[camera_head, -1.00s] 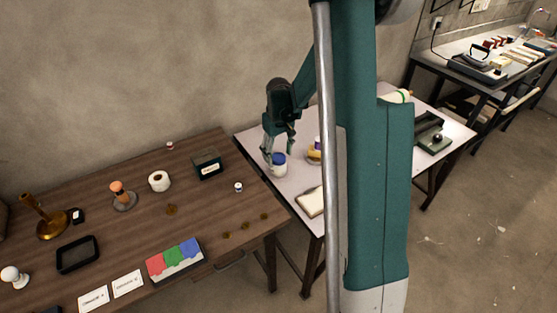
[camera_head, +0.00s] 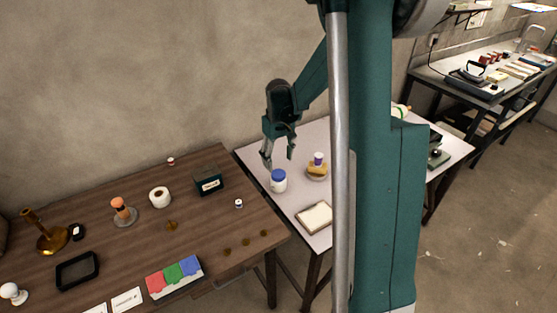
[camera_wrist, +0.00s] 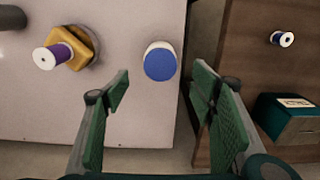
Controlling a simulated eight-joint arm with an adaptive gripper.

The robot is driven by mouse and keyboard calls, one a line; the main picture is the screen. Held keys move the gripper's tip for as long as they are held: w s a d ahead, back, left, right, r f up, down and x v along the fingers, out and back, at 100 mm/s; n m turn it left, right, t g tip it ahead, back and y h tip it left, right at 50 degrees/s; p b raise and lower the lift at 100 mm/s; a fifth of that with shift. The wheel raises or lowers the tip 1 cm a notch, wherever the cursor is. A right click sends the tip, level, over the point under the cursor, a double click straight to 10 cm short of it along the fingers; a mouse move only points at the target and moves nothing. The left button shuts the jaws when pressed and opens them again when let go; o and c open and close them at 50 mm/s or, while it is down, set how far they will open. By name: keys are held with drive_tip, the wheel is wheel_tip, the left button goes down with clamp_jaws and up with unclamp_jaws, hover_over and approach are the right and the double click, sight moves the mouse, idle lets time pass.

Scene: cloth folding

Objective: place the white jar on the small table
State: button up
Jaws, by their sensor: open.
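The white jar (camera_head: 279,183) with a blue lid stands upright on the small pale table (camera_head: 258,157), close to its left edge. In the wrist view the jar (camera_wrist: 160,61) shows from above, ahead of my gripper and roughly in line with the space between its fingers. My gripper (camera_head: 279,158) is open and empty, raised above the jar and apart from it. Its two green fingers (camera_wrist: 162,98) are spread wide in the wrist view.
A yellow object with a purple and white spool (camera_head: 317,165) stands right of the jar. A framed pad (camera_head: 315,217) lies nearer the front. The wooden table (camera_head: 125,240) adjoins on the left, with a dark green box (camera_head: 208,182) near the gap.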

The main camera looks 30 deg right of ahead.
drive_tip(key=s+a+r+t, duration=0.3)
drive_tip(key=s+a+r, duration=0.9)
drive_tip(key=a+r, duration=0.35)
drive_tip(key=s+a+r+t, duration=0.1)
drive_tip(key=s+a+t, duration=0.1)
drive_tip(key=s+a, duration=0.3)
drive_tip(key=s+a+r+t, duration=0.1)
drive_tip(key=s+a, duration=0.4)
drive_tip(key=s, duration=0.6)
drive_tip(key=shift+r+t, duration=0.4)
drive_tip(key=shift+t, duration=0.2)
drive_tip(key=shift+s, duration=0.1)
idle(0.6)
